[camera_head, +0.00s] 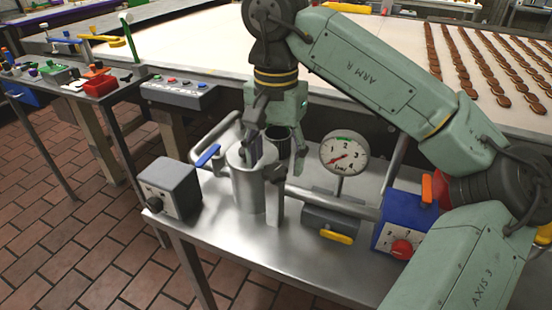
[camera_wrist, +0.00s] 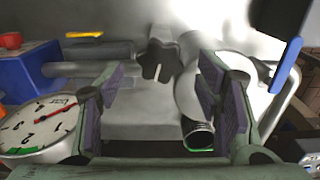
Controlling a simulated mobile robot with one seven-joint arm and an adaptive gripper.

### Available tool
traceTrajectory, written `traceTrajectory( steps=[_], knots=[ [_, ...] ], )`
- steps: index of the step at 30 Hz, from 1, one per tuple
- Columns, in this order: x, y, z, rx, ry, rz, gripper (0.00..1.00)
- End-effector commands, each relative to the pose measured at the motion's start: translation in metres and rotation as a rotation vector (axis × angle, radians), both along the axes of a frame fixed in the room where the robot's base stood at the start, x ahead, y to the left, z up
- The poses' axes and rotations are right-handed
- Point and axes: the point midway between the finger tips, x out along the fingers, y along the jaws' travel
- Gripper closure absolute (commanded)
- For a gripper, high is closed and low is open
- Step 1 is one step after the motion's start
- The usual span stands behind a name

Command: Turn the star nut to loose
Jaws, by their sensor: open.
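The star nut (camera_wrist: 160,62) is a black lobed knob with a white mark, in the upper middle of the wrist view. It lies beyond my fingertips and between their lines, and looks apart from both. In the head view my gripper (camera_head: 279,150) hangs over the steel pipework, beside the upright steel cylinder (camera_head: 247,186). I cannot make out the star nut clearly in the head view; the cylinder and my gripper crowd that spot.
A dial gauge (camera_head: 344,153) stands just right of my gripper. A blue-handled lever (camera_head: 207,156) and grey box (camera_head: 169,189) are left, a blue box with red knob (camera_head: 402,235) right, and a yellow handle (camera_head: 337,237) in front. A conveyor with biscuits (camera_head: 480,70) runs behind.

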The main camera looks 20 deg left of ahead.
Motion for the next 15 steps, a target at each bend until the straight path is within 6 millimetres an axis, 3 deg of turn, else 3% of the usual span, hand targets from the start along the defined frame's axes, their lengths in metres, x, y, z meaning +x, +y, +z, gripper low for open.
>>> traceTrajectory(
  steps=[9, 15],
  knots=[
    [0.000, 0.000, 0.066, -0.001, -0.007, -0.004, 0.41],
    [0.000, 0.000, 0.097, -0.001, -0.004, -0.004, 0.41]
  ],
)
